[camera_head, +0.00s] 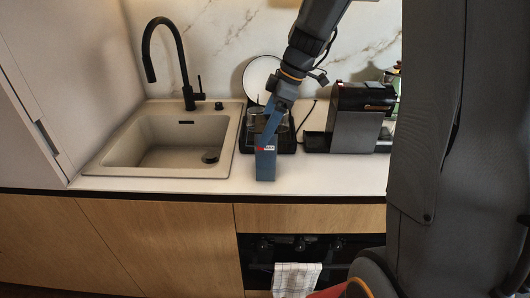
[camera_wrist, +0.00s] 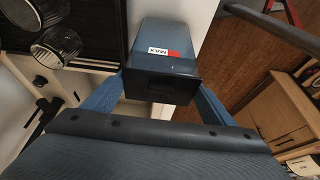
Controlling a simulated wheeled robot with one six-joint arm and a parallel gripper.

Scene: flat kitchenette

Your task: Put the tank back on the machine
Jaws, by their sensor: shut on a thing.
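The tank (camera_head: 265,165) is a dark blue-grey, box-shaped vessel with a red and white MAX label. It is upright near the front edge of the counter, left of the machine. I cannot tell whether its base touches the counter. My gripper (camera_head: 268,137) comes down from above and is shut on the tank's upper part. In the wrist view the blue fingers (camera_wrist: 160,92) lie on both sides of the tank (camera_wrist: 160,38), at its black end. The machine (camera_head: 352,125) is a black and grey coffee maker standing at the back right, apart from the tank.
A black tray (camera_head: 283,147) with glasses (camera_wrist: 57,44) stands just behind the tank. A round white plate (camera_head: 258,78) leans behind it. A sink (camera_head: 165,145) with a black tap (camera_head: 183,62) is on the left. Bare counter (camera_head: 330,172) lies in front of the machine.

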